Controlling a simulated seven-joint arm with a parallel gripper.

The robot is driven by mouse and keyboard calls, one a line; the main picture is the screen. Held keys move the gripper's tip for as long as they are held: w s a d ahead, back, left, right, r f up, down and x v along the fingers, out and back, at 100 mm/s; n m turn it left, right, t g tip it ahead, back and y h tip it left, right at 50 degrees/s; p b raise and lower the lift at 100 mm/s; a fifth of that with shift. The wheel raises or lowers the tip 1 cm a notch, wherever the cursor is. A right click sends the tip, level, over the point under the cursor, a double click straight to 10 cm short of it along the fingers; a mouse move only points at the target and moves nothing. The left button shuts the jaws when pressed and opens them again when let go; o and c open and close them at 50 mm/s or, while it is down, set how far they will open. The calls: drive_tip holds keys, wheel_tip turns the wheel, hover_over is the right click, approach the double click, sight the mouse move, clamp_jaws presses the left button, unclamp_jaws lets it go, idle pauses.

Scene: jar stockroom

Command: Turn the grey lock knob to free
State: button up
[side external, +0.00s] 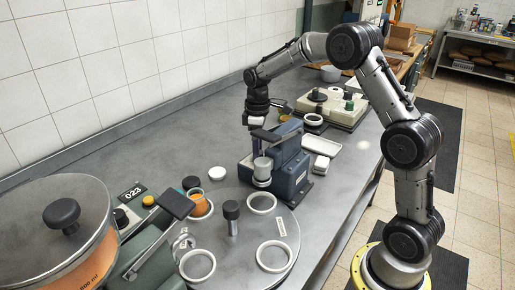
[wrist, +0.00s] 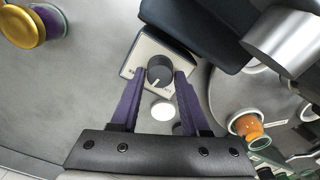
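The lock knob (wrist: 160,72) is a dark grey round knob with a white pointer line, set on a pale square plate (wrist: 140,55) in the wrist view. Its pointer is directed toward the lower left, near small lettering that is too small to read. My gripper (wrist: 160,73) is open, with one purple finger on each side of the knob; I cannot tell whether they touch it. In the side view my gripper (side external: 257,148) points down behind the blue-grey press (side external: 292,172), which hides the knob and the fingertips.
The press's dark arm (wrist: 205,28) lies close to the fingers. A round turntable (side external: 250,230) with several white rings and an orange jar (side external: 200,204) stands in front. A white lid (side external: 217,173) lies on the bench. A white tray (side external: 321,145) is right of the press.

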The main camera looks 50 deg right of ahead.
clamp_jaws()
drive_tip(key=shift+m, duration=0.3)
drive_tip(key=m, duration=0.2)
drive_tip(key=shift+m, duration=0.4)
drive_tip(key=shift+d+m, duration=0.1)
drive_tip(key=shift+m, duration=1.8)
drive_tip(key=shift+r, duration=0.1)
drive_tip(key=shift+o, duration=2.3)
unclamp_jaws()
